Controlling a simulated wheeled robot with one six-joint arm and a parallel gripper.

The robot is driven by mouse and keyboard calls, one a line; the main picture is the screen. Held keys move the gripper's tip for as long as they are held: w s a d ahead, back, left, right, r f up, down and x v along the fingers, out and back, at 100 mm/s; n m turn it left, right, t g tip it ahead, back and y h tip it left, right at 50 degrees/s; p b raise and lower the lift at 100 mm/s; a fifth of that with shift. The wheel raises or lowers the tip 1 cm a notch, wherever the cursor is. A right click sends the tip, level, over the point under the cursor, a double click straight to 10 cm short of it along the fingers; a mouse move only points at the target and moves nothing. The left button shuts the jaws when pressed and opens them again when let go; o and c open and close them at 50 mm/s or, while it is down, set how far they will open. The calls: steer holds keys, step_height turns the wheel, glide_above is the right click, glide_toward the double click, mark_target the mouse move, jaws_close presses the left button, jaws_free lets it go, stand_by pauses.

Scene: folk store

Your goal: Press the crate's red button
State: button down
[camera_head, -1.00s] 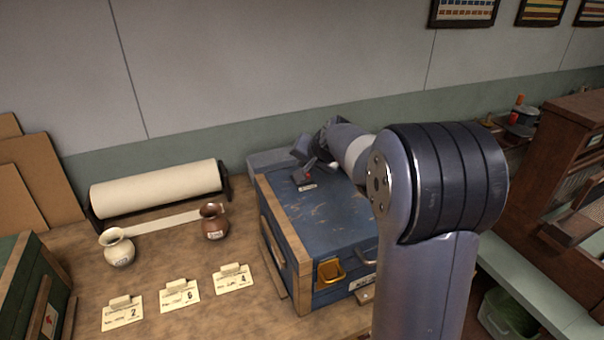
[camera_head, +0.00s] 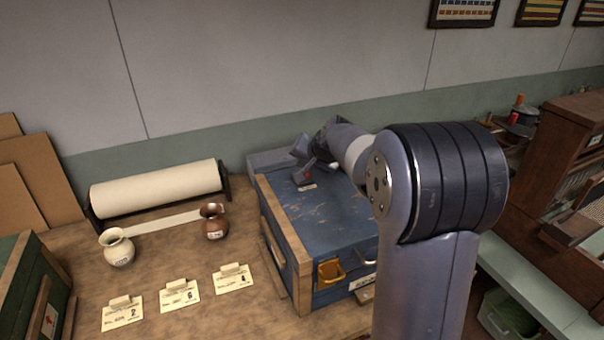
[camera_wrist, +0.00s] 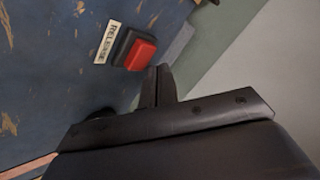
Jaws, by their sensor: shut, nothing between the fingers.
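The blue crate (camera_head: 330,222) with wooden edge strips stands on the workbench. Its red button (camera_head: 309,175) sits in a dark housing on the crate's top, partly covered by my gripper in the head view. In the wrist view the red button (camera_wrist: 141,54) shows clearly, with a white "RELEASE" label (camera_wrist: 108,43) beside it. My gripper (camera_wrist: 158,72) is shut and empty. Its fingertips appear right beside the button's edge; I cannot tell whether they touch it. In the head view my gripper (camera_head: 304,158) is small and over the back of the crate top.
A cream vase (camera_head: 117,250) and a brown vase (camera_head: 213,224) stand left of the crate, with several label cards (camera_head: 180,294) in front. A paper roll (camera_head: 155,187) lies behind. A green crate (camera_head: 28,285) is at far left. A wall rises close behind the crate.

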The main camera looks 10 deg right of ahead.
steer(key=shift+f, duration=0.15)
steer(key=shift+f+b, duration=0.35)
steer(key=shift+b, duration=0.15)
steer(key=shift+f+b, duration=0.45)
stand_by(0.5)
steer(key=shift+r, duration=0.1)
steer(key=shift+r+p, duration=0.65)
steer(key=shift+r, duration=0.2)
steer(key=shift+r+p, duration=1.9)
steer(key=shift+r, duration=0.55)
